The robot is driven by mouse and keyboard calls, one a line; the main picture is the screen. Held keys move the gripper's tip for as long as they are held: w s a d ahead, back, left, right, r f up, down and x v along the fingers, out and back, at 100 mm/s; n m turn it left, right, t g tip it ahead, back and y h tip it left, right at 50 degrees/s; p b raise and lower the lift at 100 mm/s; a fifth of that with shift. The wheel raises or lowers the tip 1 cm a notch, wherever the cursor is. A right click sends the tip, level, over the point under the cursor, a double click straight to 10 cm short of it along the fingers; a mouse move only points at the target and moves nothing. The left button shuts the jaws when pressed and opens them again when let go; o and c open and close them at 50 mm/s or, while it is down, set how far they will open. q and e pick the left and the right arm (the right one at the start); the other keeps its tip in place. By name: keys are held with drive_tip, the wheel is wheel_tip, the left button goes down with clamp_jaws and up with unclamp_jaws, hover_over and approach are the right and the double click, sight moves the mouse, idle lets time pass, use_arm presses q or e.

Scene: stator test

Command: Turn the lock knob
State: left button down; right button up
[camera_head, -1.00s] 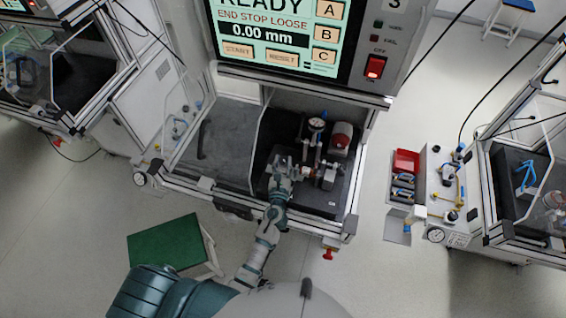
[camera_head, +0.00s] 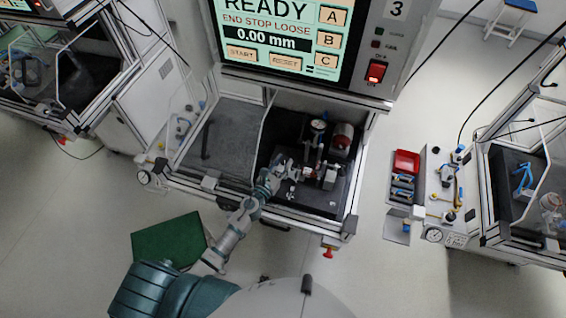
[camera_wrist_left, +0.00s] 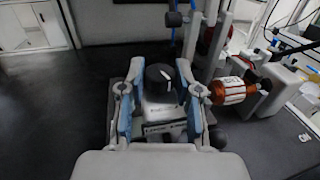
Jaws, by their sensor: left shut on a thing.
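The lock knob (camera_wrist_left: 160,76) is a black round knob with a white mark on top, on a grey block in the left wrist view. My left gripper (camera_wrist_left: 160,72) has its two blue-grey fingers on either side of the knob and is shut on it. In the head view my left gripper (camera_head: 280,173) reaches into the open test bay from the lower left and hides the knob. The fingers' exact contact is hard to see. My right gripper is not in view.
A copper-wound part (camera_wrist_left: 232,92) with a white label lies right of the knob, near upright posts. A dial gauge (camera_head: 318,126) stands behind. The screen (camera_head: 270,35) reads "END STOP LOOSE" and 0.00 mm.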

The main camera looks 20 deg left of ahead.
use_arm(q)
drive_tip(key=c, duration=0.8)
unclamp_jaws()
drive_tip(key=shift+d, duration=0.1)
drive_tip(key=v, duration=1.2)
